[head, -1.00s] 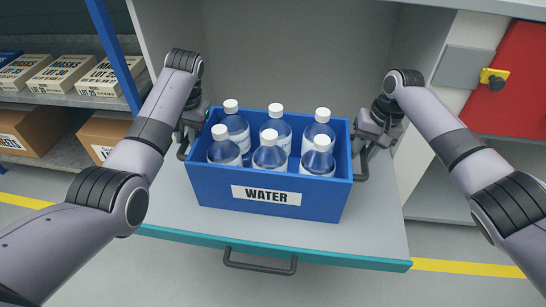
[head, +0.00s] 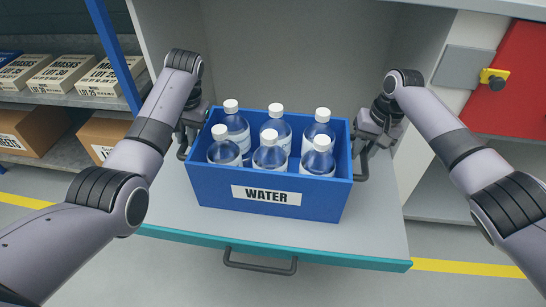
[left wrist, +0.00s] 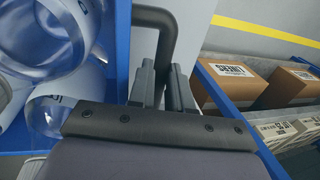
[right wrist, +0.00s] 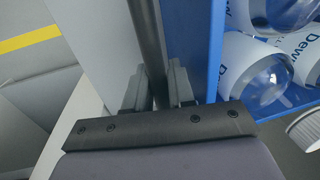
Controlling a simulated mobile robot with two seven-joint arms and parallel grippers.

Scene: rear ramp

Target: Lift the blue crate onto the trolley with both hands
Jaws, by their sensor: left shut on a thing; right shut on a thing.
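The blue crate (head: 225,192) with a WATER label sits on a grey pull-out shelf (head: 375,225), or just above it; I cannot tell which. It holds several clear bottles with white caps (head: 270,150). My left gripper (head: 183,138) is at the crate's left end, shut on the dark handle there; the handle (left wrist: 160,18) also shows in the left wrist view between the fingers (left wrist: 162,85). My right gripper (head: 368,145) is shut on the dark handle at the right end, which shows as a bar (right wrist: 148,40) in the right wrist view. The trolley is not in view.
The shelf has a teal front edge (head: 330,259) with a dark pull handle (head: 260,264). Cabinet walls stand behind and beside the crate. A rack with cartons (head: 60,75) is at the left. A red panel (head: 515,85) is at the right. Floor shows in front.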

